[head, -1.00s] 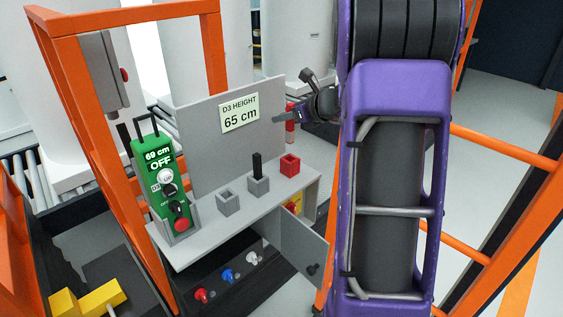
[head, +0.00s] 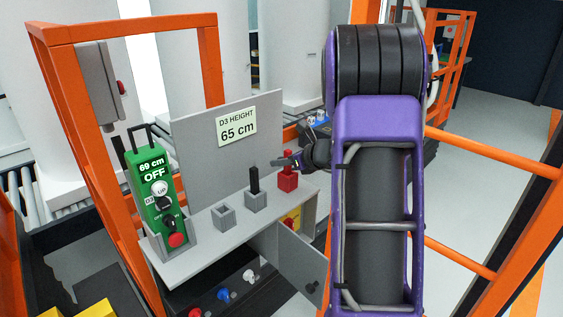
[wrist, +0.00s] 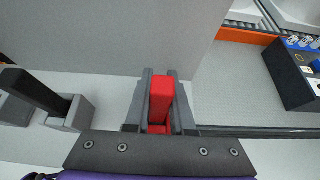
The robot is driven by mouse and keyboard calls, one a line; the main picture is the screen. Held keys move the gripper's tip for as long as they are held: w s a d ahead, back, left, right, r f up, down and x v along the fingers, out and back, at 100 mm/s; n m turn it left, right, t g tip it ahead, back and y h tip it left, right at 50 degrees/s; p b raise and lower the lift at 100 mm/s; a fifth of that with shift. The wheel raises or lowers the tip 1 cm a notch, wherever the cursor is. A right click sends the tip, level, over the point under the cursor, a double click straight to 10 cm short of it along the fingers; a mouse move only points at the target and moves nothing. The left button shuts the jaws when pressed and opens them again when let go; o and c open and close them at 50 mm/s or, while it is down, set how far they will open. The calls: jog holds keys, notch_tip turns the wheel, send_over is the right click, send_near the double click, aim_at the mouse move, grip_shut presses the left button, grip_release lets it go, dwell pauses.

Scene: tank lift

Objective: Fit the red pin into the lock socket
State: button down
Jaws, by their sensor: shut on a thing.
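The red pin (head: 288,156) is upright between the fingers of my gripper (head: 285,162), which is shut on it. In the wrist view the pin (wrist: 162,92) shows red between the two grey fingers. The red socket (head: 288,183), which I take for the lock socket, stands at the right end of the grey bench, directly below the gripper. The pin's lower end meets the socket's top in the head view; I cannot tell how deep it sits. In the wrist view the fingers and pin hide most of the socket.
A grey socket holding a black pin (head: 254,180) stands left of the red socket, and an empty grey socket (head: 223,216) further left. A grey panel with a height sign (head: 237,126) rises behind. The green control box (head: 161,200) reads 69 cm and OFF. A cabinet door (head: 300,268) hangs open below.

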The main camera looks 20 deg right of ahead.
jog(key=c, duration=0.8)
grip_release()
jog(key=shift+f, duration=0.1)
jog(key=shift+o, duration=0.2)
jog(key=shift+s+d+r, duration=0.1)
jog(key=shift+s+r, duration=0.05)
jog(key=shift+r, duration=0.2)
jog(key=p+v, duration=0.1)
jog(key=v, duration=1)
jog(key=shift+s+p, duration=0.3)
jog(key=shift+p, duration=0.1)
